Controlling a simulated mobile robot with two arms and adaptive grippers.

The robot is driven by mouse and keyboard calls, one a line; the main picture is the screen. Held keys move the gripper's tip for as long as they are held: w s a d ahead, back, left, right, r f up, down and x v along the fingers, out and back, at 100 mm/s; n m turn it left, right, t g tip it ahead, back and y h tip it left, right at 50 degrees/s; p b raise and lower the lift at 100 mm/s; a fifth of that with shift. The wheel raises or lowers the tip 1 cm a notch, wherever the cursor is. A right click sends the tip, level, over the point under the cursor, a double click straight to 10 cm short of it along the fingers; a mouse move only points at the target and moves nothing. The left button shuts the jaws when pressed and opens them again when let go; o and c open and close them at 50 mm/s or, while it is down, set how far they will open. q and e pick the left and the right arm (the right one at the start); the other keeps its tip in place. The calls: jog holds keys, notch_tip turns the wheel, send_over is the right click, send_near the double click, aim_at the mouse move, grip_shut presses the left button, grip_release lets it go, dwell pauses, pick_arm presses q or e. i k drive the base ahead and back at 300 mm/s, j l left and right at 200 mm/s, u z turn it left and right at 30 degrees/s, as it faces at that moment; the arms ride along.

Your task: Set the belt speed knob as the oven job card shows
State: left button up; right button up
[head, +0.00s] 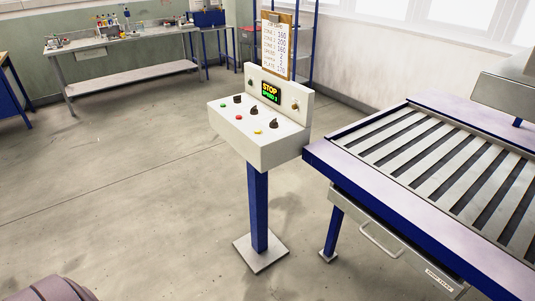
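The control console (262,148) is a white sloped box on a blue post. On its top are three dark knobs: a far-left knob (237,99), a middle knob (254,111) and a near-right knob (273,124). Their labels are unreadable, so I cannot tell which is the belt speed knob. The display (270,93) shows STOP in yellow and a green SPEED line, perhaps 3. The oven job card (275,47) stands on a clipboard behind it; it seems to list zones 160, 200, 160, speed 2 and plate 170, but the small print is blurred. Neither gripper is in view.
A green button (223,106), red button (239,117) and yellow button (258,131) sit beside the knobs. A slatted conveyor table (400,205) with a blue frame stands close on the right. A workbench (125,42) is at the back left. The floor left of the console is clear.

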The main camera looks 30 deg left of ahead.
aim_at(236, 99)
jog(key=u, duration=1.05)
